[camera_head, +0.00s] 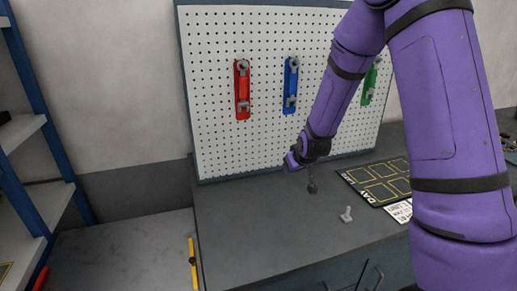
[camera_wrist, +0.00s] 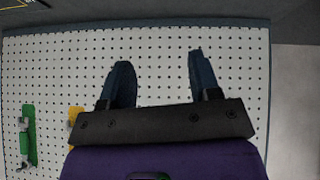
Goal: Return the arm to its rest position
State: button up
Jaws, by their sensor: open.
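My purple arm reaches down from the upper right in the head view, in front of the white pegboard (camera_head: 215,140). My gripper (camera_head: 289,160) is above the grey bench (camera_head: 260,240), near the foot of the pegboard. In the wrist view my gripper (camera_wrist: 160,72) shows two dark fingers set well apart, with nothing between them. The pegboard (camera_wrist: 225,75) fills most of the space behind the fingers.
On the pegboard hang a red holder (camera_head: 242,100), a blue holder (camera_head: 291,85) and a green holder (camera_head: 369,82). A black mat (camera_head: 350,180) lies right. Blue-framed shelves (camera_head: 45,120) stand left.

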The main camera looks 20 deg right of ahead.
jog(key=w+a+r+v, duration=0.1)
jog(key=v, duration=2.2)
jog(key=s+r+g, duration=0.1)
jog(key=s+r, duration=0.2)
jog(key=s, duration=0.8)
jog(key=s+r+m+g, duration=0.1)
jog(key=s+r, duration=0.3)
jog(key=s, duration=0.7)
jog(key=shift+a+r+m+y, duration=0.2)
jog(key=shift+a+m+y, duration=0.1)
jog(key=shift+a, duration=0.15)
